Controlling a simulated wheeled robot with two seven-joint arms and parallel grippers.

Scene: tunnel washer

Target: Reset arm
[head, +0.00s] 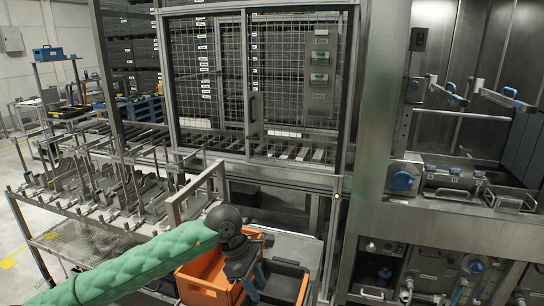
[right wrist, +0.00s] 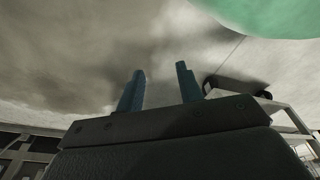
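My left arm (head: 150,264), in a green padded sleeve, reaches in from the lower left of the head view. Its dark wrist leads down to my left gripper (head: 250,284), which points down over an orange crate. Its fingertips are too small and dark to tell whether they are apart. My right gripper (right wrist: 160,92) shows only in the right wrist view. Its two blue fingers stand well apart with nothing between them. A blurred grey surface lies beyond them, and a green rounded shape fills the top right corner.
The orange crate (head: 190,287) stands low at the bottom centre. A caged metal frame with a mesh door (head: 215,80) stands behind it. A rack of metal parts (head: 100,200) is at left. A steel washer counter (head: 440,217) with blue-knobbed fixtures is at right.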

